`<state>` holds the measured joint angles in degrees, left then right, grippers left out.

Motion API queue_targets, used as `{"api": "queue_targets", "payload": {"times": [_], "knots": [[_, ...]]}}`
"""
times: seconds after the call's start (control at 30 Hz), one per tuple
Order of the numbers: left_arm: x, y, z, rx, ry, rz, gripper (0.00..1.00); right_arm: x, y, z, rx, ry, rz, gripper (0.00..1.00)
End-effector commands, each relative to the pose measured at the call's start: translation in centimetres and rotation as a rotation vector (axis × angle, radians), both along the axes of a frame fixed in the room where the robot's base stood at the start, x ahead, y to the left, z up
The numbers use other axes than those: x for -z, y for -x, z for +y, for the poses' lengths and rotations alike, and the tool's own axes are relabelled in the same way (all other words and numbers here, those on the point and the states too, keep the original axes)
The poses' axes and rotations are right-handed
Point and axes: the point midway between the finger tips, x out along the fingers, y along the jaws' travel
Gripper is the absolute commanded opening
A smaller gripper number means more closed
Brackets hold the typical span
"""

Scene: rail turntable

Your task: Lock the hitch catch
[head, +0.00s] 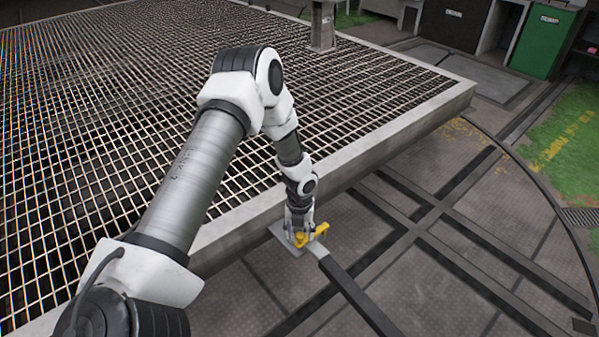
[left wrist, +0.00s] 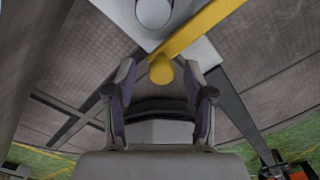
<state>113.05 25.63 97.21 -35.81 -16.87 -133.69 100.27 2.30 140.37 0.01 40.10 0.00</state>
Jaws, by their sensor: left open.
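The yellow hitch catch (head: 318,232) sits on a grey plate (head: 279,233) beside the edge of the mesh deck. In the left wrist view the catch shows as a slanting yellow bar (left wrist: 207,24) with a round yellow knob (left wrist: 161,70). My left gripper (head: 300,223) points down at the catch and partly hides it in the head view. In the left wrist view its two fingers (left wrist: 160,77) stand apart, open, with the knob showing between their tips. I cannot tell whether they touch it. My right gripper is not in view.
A large mesh deck (head: 100,65) with a raised metal rim (head: 420,120) lies under and beside my left arm. A dark bar (head: 355,303) runs from the plate toward the lower right. Dark rails cross the turntable floor (head: 440,290). A green cabinet (head: 541,42) stands far right.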

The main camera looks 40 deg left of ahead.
Motion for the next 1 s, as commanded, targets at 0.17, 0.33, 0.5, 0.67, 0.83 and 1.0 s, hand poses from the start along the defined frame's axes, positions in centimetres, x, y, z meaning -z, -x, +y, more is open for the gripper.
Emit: {"api": "queue_targets", "payload": {"times": [0.17, 0.33, 0.5, 0.67, 0.83, 1.0], "knots": [[-2.7, -0.1, 0.0, -0.001, 0.002, -0.005, 0.53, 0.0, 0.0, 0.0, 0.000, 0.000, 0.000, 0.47], [-7.2, -0.1, 0.0, -0.001, 0.001, -0.006, 0.53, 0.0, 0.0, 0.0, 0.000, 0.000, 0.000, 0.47], [-10.6, 0.0, 0.1, -0.001, 0.000, -0.003, 0.53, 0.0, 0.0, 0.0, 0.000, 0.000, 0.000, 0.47], [-11.8, 0.0, 0.1, -0.001, 0.000, 0.000, 0.53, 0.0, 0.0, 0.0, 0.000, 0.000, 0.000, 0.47], [-11.8, 0.0, 0.1, -0.001, 0.001, 0.001, 0.53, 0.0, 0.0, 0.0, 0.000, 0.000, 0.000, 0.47], [-11.8, 0.0, 0.1, -0.001, 0.000, 0.000, 0.53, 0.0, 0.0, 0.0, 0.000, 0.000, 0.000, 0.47]]}}
